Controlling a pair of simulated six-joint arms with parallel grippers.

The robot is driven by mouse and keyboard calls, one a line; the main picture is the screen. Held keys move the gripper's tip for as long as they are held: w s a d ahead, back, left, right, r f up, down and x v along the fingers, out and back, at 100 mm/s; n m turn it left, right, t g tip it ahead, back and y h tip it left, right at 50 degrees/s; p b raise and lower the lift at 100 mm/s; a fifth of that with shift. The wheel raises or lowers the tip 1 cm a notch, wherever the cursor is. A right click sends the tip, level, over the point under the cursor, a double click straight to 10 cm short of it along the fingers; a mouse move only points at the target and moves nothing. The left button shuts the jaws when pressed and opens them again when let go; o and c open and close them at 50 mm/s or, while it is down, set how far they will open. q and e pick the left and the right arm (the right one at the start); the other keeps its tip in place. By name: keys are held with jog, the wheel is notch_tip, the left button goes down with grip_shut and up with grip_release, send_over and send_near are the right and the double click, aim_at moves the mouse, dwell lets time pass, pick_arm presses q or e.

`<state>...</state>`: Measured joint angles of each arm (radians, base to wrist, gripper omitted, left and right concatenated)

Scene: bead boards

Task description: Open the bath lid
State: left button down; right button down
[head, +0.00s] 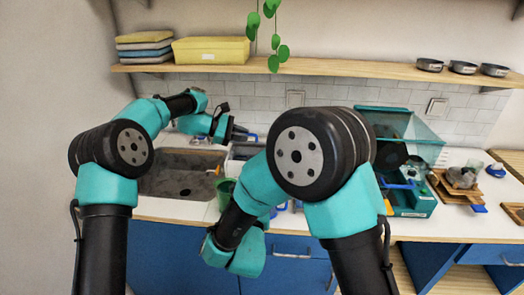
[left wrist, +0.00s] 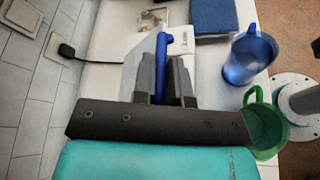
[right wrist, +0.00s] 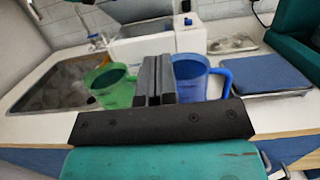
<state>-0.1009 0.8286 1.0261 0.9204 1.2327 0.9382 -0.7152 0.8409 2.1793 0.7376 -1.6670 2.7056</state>
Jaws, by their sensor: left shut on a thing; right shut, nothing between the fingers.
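The bath (right wrist: 140,50) is a white box at the back of the counter, between sink and pad; it also shows in the left wrist view (left wrist: 182,40). My left gripper (head: 238,132) is over the bath in the head view. In the left wrist view it is shut on a blue bar-like handle (left wrist: 161,45). A pale, see-through panel (left wrist: 133,70), apparently the lid, is beside the fingers; its exact tilt is hard to tell. My right gripper (right wrist: 154,80) is shut and empty in front of the bath, between two jugs. My own arm hides it in the head view.
A green jug (right wrist: 112,85) and a blue jug (right wrist: 190,78) stand in front of the bath. The sink (head: 180,173) is to the left. A blue pad (right wrist: 262,76) and a clear-topped teal case (head: 415,200) are to the right. A shelf (head: 340,67) runs above.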

pick_arm(q)
jog(key=shift+f, duration=0.1)
pick_arm(e)
jog(key=shift+w, duration=0.15)
jog(key=w+r, duration=0.1)
jog(key=w, duration=0.5)
jog(key=w+d+r, duration=0.1)
jog(key=w, duration=0.6)
jog(key=w+d+r, duration=0.1)
jog(key=w, duration=0.5)
jog(key=shift+w, duration=0.2)
jog(key=shift+r, duration=0.1)
jog(key=shift+w+d+r, duration=0.1)
jog(key=shift+w+r, duration=0.35)
jog(key=shift+r, duration=0.2)
pick_arm(q)
jog(key=shift+s+d+f, duration=0.1)
jog(key=shift+f, duration=0.05)
pick_arm(e)
jog(key=shift+w+d+r, duration=0.1)
jog(key=shift+r, duration=0.15)
pick_arm(q)
jog(key=c, duration=1.2)
grip_release()
jog(key=shift+a, duration=0.2)
